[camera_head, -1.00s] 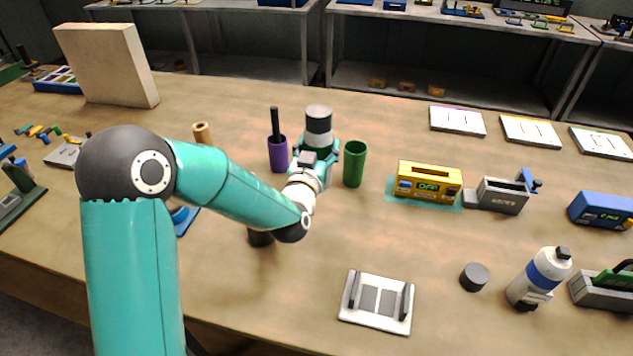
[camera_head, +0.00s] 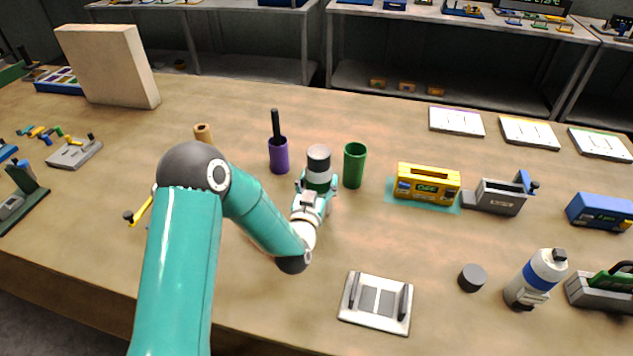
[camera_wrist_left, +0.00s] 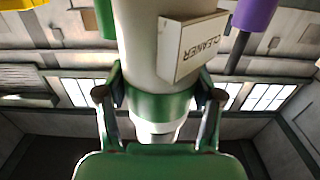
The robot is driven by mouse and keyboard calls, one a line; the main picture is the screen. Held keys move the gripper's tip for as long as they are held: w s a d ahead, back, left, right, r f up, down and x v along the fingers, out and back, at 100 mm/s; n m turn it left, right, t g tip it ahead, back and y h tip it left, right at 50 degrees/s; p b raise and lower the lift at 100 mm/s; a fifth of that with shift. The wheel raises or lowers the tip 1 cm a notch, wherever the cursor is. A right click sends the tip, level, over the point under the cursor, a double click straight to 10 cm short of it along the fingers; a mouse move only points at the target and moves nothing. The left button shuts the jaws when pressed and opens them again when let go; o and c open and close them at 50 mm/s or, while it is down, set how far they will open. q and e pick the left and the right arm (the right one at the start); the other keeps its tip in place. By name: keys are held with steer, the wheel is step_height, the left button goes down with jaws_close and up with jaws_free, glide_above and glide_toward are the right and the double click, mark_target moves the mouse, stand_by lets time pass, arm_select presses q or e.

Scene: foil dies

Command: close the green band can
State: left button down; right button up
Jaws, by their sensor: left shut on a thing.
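The green band can (camera_head: 318,166) is in my left gripper (camera_head: 317,190), between the green cup and the purple cup in the head view. The wrist view shows its white body (camera_wrist_left: 150,50) with a CLEANER label and a green band (camera_wrist_left: 160,105). The left fingers (camera_wrist_left: 162,95) are shut on it from both sides around the band. The can's grey round end faces up in the head view; I cannot tell whether that is a lid. A dark grey round cap (camera_head: 472,278) lies apart on the table at the right. My right gripper is out of view.
A white plate (camera_head: 378,320) with two dark bars lies in front.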

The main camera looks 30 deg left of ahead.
arm_select(q)
steer(key=shift+f, duration=0.45)
steer(key=shift+f, duration=0.1)
steer(key=shift+c, duration=0.8)
jaws_free()
